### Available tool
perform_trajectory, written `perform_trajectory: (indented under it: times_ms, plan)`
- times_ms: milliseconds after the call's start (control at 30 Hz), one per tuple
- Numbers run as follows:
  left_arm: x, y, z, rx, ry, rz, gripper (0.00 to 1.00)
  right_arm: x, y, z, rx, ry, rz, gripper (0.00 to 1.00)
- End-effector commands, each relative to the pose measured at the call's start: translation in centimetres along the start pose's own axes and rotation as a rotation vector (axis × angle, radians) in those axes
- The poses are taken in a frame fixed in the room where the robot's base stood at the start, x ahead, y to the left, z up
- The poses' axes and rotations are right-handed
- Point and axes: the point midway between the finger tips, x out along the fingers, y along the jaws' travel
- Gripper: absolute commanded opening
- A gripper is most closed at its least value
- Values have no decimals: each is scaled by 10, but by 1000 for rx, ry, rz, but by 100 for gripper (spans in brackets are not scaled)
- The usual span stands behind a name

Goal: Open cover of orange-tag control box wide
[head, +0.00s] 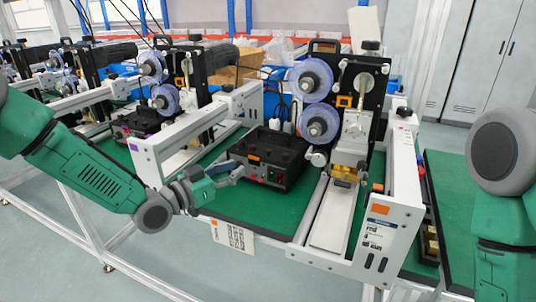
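The control box (280,150) is a black box on a green mat, left of the coder machine with blue reels. An orange tag (253,158) is on its front left, and a red switch shows on its front face. Its cover looks down, though the dark top makes this hard to tell. My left gripper (238,172) is in front of the box's left front side, close to it. Whether it touches the box, and how far its fingers are apart, is unclear. My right arm (505,190) shows at the right edge; its gripper is out of view.
The white coder frame (392,220) with orange tags stands right of the box. A white rail (195,130) runs close behind my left forearm. Another dark box with a purple tag (138,146) sits farther left. The green mat (250,205) before the box is clear.

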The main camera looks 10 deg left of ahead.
Motion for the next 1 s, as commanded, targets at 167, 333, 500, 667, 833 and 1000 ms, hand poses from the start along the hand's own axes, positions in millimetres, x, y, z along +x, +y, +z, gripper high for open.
perform_trajectory:
  times_ms: [167,333,500,667,833,1000]
  plan:
    - [35,-2,2,-2,2,-2,23,2,0,0,0,0,0,36]
    - [72,-1,2,-3,0,-2,23,3,0,0,-1,0,0,36]
    - [101,0,2,-3,-2,-2,23,4,0,0,-1,0,0,36]
    - [116,0,2,-2,-3,-2,23,5,0,0,-1,0,0,36]
    - [120,-1,2,-5,-2,-3,23,5,0,0,0,0,0,36]
    - [119,-2,2,-6,-2,-3,23,5,0,0,0,0,0,36]
